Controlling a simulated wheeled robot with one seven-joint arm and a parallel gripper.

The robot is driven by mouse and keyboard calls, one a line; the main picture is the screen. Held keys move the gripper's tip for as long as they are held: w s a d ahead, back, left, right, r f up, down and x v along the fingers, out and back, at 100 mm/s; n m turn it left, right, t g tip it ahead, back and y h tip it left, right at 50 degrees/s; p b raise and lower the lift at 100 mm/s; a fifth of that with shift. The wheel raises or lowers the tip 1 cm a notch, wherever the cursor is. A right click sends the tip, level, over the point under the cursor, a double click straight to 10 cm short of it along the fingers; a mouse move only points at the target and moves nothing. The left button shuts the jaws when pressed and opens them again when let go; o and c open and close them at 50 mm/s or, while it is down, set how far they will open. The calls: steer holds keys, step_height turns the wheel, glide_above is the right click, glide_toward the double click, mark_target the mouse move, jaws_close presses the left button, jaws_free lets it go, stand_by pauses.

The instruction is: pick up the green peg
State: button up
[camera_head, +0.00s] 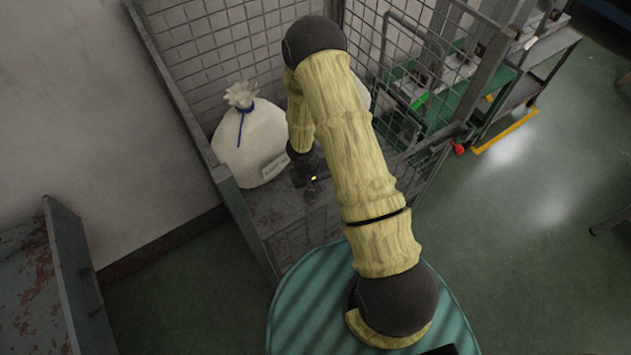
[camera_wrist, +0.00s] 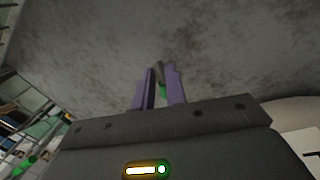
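My gripper (camera_wrist: 159,84) has two purple fingers, parted with a narrow gap, above a worn grey surface in the wrist view. A small green piece (camera_wrist: 162,91), which may be the green peg, shows in the gap near the right finger. A thin grey shape stands just beyond it, between the fingertips. The fingers do not clearly close on either, and contact cannot be told. In the head view my gripper (camera_head: 314,182) is low inside the mesh cage, right of the white sack, and no green peg can be made out there.
A white sack (camera_head: 250,138) tied with blue stands left of my gripper on the cage floor (camera_head: 290,222). Mesh walls (camera_head: 235,42) enclose the back and right. A green-decked trolley (camera_head: 420,92) is at the right. A rusty bench (camera_head: 35,285) stands at the lower left.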

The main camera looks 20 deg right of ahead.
mark_target(317, 192)
steer(key=shift+d+f, duration=0.2)
steer(key=shift+f, duration=0.7)
steer(key=shift+a, duration=0.1)
steer(key=shift+s, duration=0.1)
jaws_close()
step_height(317, 192, up, 10)
steer(key=p, duration=0.1)
steer(key=shift+p, duration=0.4)
